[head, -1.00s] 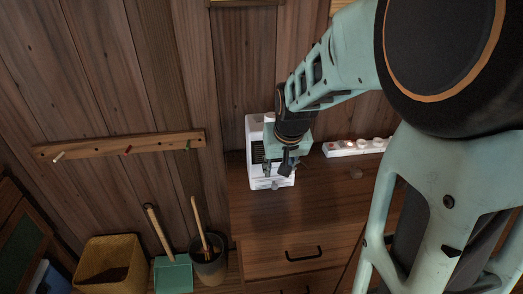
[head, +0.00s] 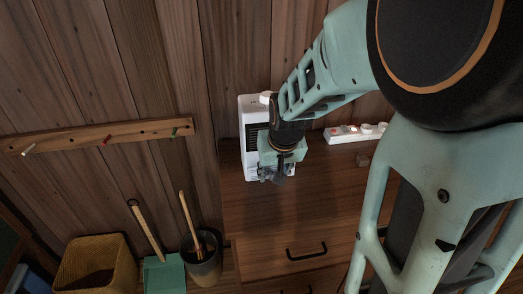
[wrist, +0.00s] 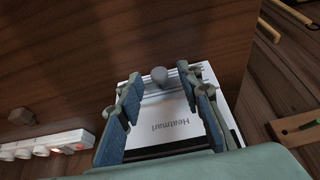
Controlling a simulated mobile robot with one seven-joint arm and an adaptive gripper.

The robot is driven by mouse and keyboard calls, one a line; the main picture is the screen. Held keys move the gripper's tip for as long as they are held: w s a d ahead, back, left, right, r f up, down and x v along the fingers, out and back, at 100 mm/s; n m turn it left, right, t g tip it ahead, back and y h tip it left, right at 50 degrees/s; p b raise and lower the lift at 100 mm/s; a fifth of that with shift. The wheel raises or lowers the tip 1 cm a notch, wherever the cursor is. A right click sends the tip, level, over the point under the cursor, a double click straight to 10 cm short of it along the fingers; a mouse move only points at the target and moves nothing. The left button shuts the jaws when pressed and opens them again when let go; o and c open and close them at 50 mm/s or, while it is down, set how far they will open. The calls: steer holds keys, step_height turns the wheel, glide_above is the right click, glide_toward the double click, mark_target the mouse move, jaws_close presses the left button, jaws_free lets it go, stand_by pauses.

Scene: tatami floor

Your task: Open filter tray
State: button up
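A white heater-like unit (head: 248,112) stands on the wooden cabinet against the plank wall. In the wrist view its white face (wrist: 165,122) carries the printed word "Heatmarl". A grey round knob (wrist: 159,76) sticks out at the slatted end of the unit, probably on the filter tray; the tray's outline is not clear. My gripper (wrist: 160,82) is open, with one blue-grey finger on each side of the knob and white face. Whether either finger touches the knob cannot be told. In the head view my gripper (head: 273,173) hides the unit's lower front.
A white power strip (head: 355,133) and a small brown block (head: 362,160) lie to the right on the cabinet top (head: 315,190). A peg rail (head: 100,137) is on the wall. A bin (head: 95,265), a dustpan (head: 164,274) and a bucket (head: 202,262) stand left of the cabinet.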

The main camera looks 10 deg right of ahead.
steer(key=shift+c, duration=0.6)
jaws_close()
